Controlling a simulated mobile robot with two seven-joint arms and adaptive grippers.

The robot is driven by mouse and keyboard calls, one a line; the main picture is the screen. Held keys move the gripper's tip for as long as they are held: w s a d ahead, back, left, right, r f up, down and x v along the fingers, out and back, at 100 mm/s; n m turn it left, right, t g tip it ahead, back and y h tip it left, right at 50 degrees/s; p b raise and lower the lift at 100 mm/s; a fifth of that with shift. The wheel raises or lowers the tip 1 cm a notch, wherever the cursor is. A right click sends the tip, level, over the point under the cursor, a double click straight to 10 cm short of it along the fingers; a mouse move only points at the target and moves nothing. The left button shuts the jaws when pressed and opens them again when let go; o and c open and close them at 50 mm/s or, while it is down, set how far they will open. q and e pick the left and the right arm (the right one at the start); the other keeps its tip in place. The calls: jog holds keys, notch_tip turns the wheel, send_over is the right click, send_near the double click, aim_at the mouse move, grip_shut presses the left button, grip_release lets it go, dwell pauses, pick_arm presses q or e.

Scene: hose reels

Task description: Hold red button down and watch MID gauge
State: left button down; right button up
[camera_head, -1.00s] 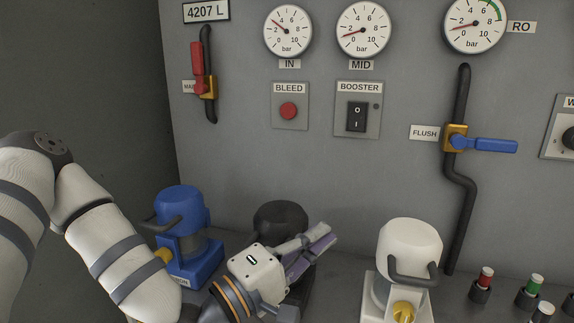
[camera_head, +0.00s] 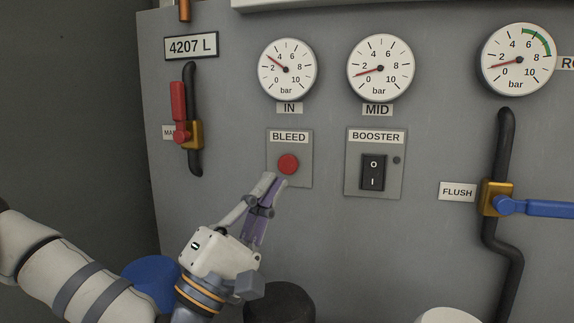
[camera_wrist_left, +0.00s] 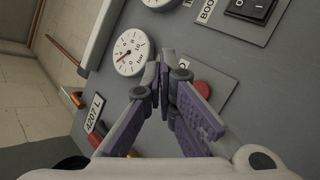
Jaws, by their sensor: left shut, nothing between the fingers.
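The red button (camera_head: 288,164) sits on the BLEED plate (camera_head: 303,178) and stands out from the panel. The MID gauge (camera_head: 380,68) is up and to the right of it, its needle pointing left and slightly down, between 0 and 2 bar. My left gripper (camera_head: 274,181) is shut and empty, its fingertips just below the button in the head view. In the left wrist view the closed fingertips (camera_wrist_left: 165,77) are left of the red button (camera_wrist_left: 202,89), partly behind a finger. I cannot tell whether they touch the panel. My right gripper is not in view.
The BOOSTER switch (camera_head: 373,172) is right of the button. The IN gauge (camera_head: 287,69) is above it. A red-handled valve (camera_head: 181,128) is at left and a blue-handled FLUSH valve (camera_head: 540,208) at right. Blue (camera_head: 150,280) and black (camera_head: 280,303) rounded tops stand below.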

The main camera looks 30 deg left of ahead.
aim_at(285, 173)
pick_arm(q)
jog(key=w, duration=0.2)
jog(key=w+a+b, duration=0.1)
jog(key=w, duration=0.2)
jog(key=w+a+b, duration=0.1)
jog(key=w, duration=0.2)
jog(key=shift+w, duration=0.25)
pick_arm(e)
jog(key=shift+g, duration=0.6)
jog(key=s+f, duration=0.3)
pick_arm(q)
jog(key=shift+y, duration=0.3)
jog(key=shift+f, duration=0.1)
jog(key=shift+w+a, duration=0.15)
jog(key=shift+w, duration=0.3)
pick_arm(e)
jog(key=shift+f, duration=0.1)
